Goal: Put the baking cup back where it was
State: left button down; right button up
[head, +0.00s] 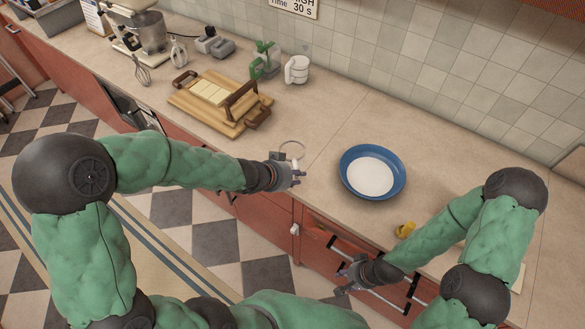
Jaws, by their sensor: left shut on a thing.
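My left gripper (297,174) is over the counter's front edge, left of the blue plate. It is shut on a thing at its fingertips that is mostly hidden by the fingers. A thin, pale round rim (291,150) shows right behind these fingers; it looks like a see-through cup, which I take to be the baking cup. My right gripper (343,279) is low in front of the drawers, apart from the counter's objects. Its fingers look spread and empty.
A blue plate (346,172) with a white middle lies on the counter (325,110). A small yellow object (405,230) is near the front edge. The counter behind the plate is clear.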

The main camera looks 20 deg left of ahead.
pick_arm(q)
jog(key=w, duration=0.1)
jog(key=w+a+f, duration=0.1)
jog(key=w, duration=0.1)
jog(key=w+f, duration=0.1)
jog(key=shift+w+a+f, duration=0.15)
jog(key=shift+w+a, duration=0.05)
jog(key=shift+a, duration=0.1)
jog(key=w+f, duration=0.1)
jog(key=f, duration=0.1)
jog(key=w+a+f+b, duration=0.1)
jog(key=w+f, duration=0.1)
jog(key=shift+w+a+f, duration=0.15)
jog(key=shift+w+f, duration=0.25)
jog(key=shift+f, duration=0.1)
jog(key=shift+w+a+f+b, duration=0.15)
jog(key=shift+f+b, duration=0.4)
jog(key=shift+f, duration=0.35)
jog(key=shift+w+d+f+b, duration=0.1)
jog(key=shift+f+b, duration=0.4)
jog(key=shift+f, duration=0.35)
jog(key=shift+f, duration=0.15)
jog(key=c, duration=1.1)
grip_release()
